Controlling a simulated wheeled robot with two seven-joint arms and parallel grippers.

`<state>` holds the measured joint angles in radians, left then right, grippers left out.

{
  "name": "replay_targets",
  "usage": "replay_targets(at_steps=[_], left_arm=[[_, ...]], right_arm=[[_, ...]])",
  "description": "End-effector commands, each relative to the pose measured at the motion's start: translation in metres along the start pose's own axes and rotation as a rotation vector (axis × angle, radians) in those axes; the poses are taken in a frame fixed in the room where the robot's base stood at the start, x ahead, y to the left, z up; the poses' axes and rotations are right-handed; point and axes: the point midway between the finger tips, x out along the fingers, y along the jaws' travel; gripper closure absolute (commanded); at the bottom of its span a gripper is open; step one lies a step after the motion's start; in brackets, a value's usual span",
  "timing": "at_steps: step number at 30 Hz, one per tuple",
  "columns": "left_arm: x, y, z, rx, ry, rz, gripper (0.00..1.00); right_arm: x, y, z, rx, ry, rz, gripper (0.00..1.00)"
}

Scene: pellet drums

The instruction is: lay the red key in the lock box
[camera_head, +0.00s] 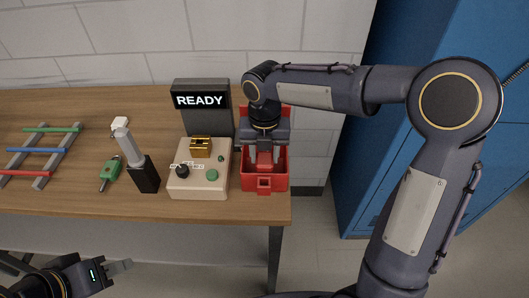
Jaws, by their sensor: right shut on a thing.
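The red lock box (280,183) stands open at the right end of the bench, with a latch piece on its front. My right gripper (265,159) points down into its open top, with its two grey fingers inside the box's outline. It is shut on the red key, which I can hardly make out between the fingers against the red of the box. I cannot tell whether the key touches the floor of the box. My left gripper (121,266) is low at the left, in front of the bench and away from the box; its finger gap is unclear.
A beige panel (184,193) with a brass block, knobs and a "READY" sign (200,101) stands left of the box. A black-and-grey handle (146,174), a green key-like piece (110,173) and a rack of coloured bars (38,151) lie further left. A blue cabinet (400,150) is at right.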

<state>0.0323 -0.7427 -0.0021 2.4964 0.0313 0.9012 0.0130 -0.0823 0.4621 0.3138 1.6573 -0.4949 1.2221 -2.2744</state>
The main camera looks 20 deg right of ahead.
Motion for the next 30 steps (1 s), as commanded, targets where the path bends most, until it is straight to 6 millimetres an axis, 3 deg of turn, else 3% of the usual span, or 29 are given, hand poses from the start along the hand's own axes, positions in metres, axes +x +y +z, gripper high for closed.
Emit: replay_targets(at_steps=[19, 20, 24, 30], left_arm=[[0.004, -0.002, 0.002, 0.0, 0.0, 0.0, 0.64], [0.004, -0.002, 0.002, 0.0, 0.0, 0.0, 0.64], [0.004, -0.002, 0.002, 0.0, 0.0, 0.0, 0.64], [0.004, -0.002, 0.002, 0.0, 0.0, 0.0, 0.64]], right_arm=[[0.011, 0.0, 0.0, 0.001, 0.0, 0.0, 0.84], [0.011, 0.0, 0.0, 0.001, 0.0, -0.001, 0.58], [0.011, 0.0, 0.0, 0.001, 0.0, 0.0, 0.4], [0.011, 0.0, 0.0, 0.001, 0.0, 0.0, 0.39]])
